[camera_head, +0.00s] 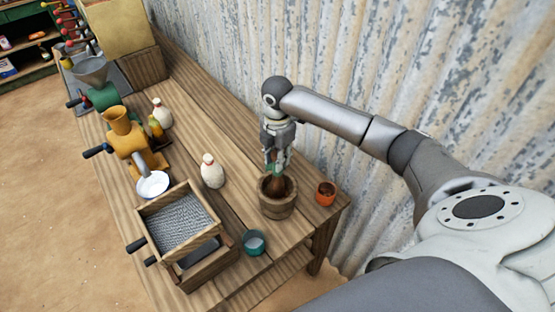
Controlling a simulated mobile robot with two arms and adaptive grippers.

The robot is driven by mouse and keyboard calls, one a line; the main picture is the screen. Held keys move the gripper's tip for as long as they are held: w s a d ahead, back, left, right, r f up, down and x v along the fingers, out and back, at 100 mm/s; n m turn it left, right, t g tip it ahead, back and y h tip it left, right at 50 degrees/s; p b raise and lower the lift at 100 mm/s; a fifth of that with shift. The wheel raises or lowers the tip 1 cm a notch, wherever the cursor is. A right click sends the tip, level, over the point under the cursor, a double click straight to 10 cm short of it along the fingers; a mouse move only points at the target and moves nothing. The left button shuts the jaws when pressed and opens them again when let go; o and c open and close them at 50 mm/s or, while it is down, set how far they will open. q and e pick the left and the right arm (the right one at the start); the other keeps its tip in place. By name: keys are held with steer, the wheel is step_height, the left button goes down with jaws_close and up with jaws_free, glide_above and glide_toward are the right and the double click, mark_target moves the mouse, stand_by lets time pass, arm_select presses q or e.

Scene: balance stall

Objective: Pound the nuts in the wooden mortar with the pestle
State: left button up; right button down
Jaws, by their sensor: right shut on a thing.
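The wooden mortar (277,209) stands upright near the right end of the wooden table. My right gripper (275,168) is above it, pointing down, shut on the pestle (275,187). The pestle's lower part is down inside the mortar's opening. The nuts cannot be made out at this size, as the gripper and pestle cover much of the opening. My left gripper is not in view.
An orange cup (325,193) stands right of the mortar and a teal cup (254,242) in front. A white bottle (212,171), a wooden sieve box (181,282) and a yellow grinder (130,140) are to the left. A corrugated wall (400,70) runs behind the table.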

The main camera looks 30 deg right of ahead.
step_height(320, 180, down, 4)
steer(key=shift+r+b, duration=0.1)
steer(key=shift+b, duration=0.65)
step_height(320, 180, up, 4)
steer(key=shift+f+p, duration=0.1)
steer(key=shift+p, duration=0.65)
